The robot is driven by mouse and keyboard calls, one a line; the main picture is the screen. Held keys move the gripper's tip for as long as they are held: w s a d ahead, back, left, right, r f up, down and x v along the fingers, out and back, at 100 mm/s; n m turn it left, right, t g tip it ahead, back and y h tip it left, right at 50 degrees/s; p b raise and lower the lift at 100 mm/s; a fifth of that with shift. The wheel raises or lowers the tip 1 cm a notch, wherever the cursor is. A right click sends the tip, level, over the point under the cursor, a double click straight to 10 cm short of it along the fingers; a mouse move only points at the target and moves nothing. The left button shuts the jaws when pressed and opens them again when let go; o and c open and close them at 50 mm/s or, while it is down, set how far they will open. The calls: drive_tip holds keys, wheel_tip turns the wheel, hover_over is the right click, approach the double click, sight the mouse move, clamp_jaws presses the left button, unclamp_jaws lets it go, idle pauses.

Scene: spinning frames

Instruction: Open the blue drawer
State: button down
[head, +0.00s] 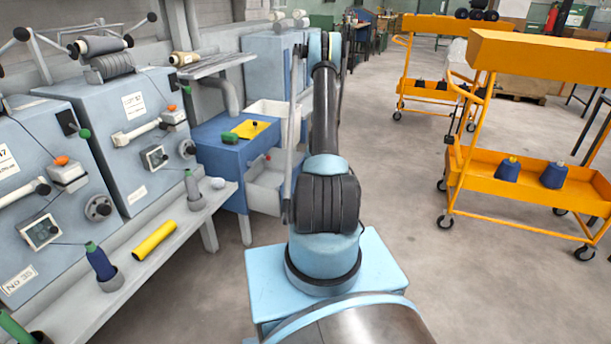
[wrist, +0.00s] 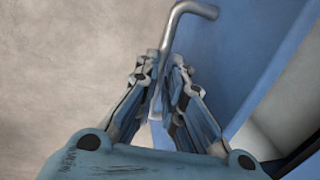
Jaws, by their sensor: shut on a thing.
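In the wrist view, my gripper (wrist: 162,72) is shut on a bent metal handle (wrist: 190,9), with a finger on each side of the bar. The handle lies beside the blue drawer's front (wrist: 232,50). A pale, shaded surface shows past the blue edge at the right of that view. In the head view, a blue cabinet (head: 218,162) stands left of my arm. My gripper and the handle cannot be made out in the head view.
Grey-blue spinning machines (head: 130,140) and a shelf with bobbins (head: 155,239) line the left side. Orange trolleys (head: 530,190) with dark blue bobbins stand at the right. Bare concrete floor (head: 400,180) lies between them and my arm. A yellow item (head: 250,130) lies on the cabinet.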

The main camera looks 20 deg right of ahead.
drive_tip(key=shift+w, duration=0.1)
drive_tip(key=c, duration=1.7)
unclamp_jaws()
drive_tip(key=shift+f, duration=0.15)
drive_tip(key=r, duration=0.4)
drive_tip(key=s+d+r, duration=0.1)
drive_tip(key=r, duration=0.6)
drive_tip(key=shift+s+d+r, duration=0.15)
drive_tip(key=shift+d+r, duration=0.2)
drive_tip(key=shift+r, duration=0.05)
drive_tip(key=shift+r, duration=0.1)
